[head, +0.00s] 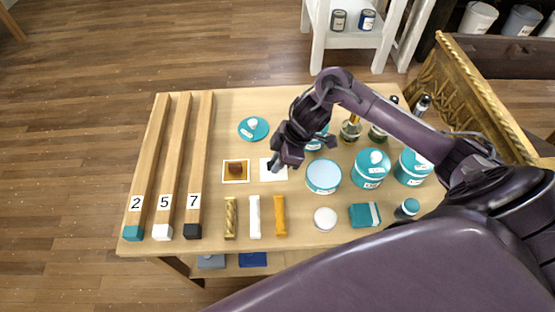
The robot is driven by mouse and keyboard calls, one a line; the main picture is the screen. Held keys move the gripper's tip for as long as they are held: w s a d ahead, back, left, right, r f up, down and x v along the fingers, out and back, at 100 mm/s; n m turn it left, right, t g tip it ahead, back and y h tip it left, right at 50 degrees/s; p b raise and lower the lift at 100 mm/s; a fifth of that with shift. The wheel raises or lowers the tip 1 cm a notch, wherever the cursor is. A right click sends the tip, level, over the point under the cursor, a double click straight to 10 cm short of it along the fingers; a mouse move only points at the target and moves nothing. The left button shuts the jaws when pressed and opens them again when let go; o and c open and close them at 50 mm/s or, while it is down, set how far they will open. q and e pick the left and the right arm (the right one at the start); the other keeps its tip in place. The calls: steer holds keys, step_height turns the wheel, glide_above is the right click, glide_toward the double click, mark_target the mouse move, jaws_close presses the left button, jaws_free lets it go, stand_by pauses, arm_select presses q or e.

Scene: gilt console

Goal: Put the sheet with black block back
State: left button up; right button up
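A white sheet (279,175) lies on the table, right of a sheet with a brown block (236,169) on it. A small dark patch shows on the white sheet at the fingertips; I cannot tell if it is a block or part of the gripper. My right gripper (277,165) reaches in from the right, is over this sheet and hides part of it. Whether its fingers are open or shut is not clear. A black block (192,231) sits at the near end of the wooden bar marked 7 (202,140). My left gripper is not in view.
Bars marked 2 (150,150) and 5 (176,150) lie at the left. Gold, white and orange bars (280,216) lie in front. Teal tins (323,177) and bottles (351,129) crowd the right. A teal lid (253,129) lies behind the sheets. The table (230,103) is bare at the back.

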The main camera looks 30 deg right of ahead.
steer(key=o, duration=0.4)
steer(key=shift+c, duration=0.2)
